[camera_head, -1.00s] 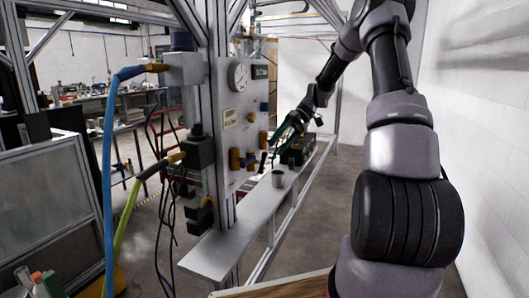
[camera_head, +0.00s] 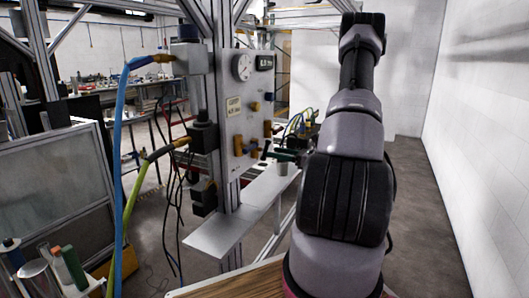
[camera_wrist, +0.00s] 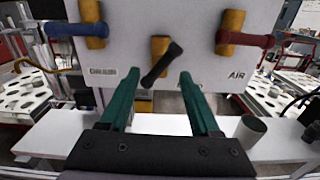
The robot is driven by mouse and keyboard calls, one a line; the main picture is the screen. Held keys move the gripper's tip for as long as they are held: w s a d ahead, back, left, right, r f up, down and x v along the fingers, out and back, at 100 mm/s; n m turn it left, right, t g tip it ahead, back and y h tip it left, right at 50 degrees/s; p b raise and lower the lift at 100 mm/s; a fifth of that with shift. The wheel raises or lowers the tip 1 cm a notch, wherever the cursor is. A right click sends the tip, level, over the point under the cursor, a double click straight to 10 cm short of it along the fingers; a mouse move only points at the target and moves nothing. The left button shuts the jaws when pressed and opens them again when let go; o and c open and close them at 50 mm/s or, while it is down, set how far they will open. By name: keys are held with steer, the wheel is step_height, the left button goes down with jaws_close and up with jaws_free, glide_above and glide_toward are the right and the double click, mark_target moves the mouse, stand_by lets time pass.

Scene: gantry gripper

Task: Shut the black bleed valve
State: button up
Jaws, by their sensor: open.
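The black bleed valve's handle (camera_wrist: 161,66) sits mid-picture in the wrist view, slanting from upper right to lower left across its brass body (camera_wrist: 159,44). It is mounted on the light grey panel (camera_wrist: 205,55), which also shows in the head view (camera_head: 233,125). My gripper (camera_wrist: 158,76) has two green fingers, spread apart, one on each side of the black handle, with gaps showing between. Nothing is held. In the head view my gripper (camera_head: 284,156) is close to the panel's lower part, partly hidden by my arm.
A blue-handled valve (camera_wrist: 72,29) is to the left and a red-handled valve (camera_wrist: 245,39) to the right, above an "AIR" label. A grey cup (camera_wrist: 249,131) stands on the pale shelf (camera_wrist: 58,130) below. A gauge (camera_head: 242,67) is higher on the panel.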

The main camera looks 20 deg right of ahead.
mark_target(265, 150)
steer(key=shift+x, duration=2.35)
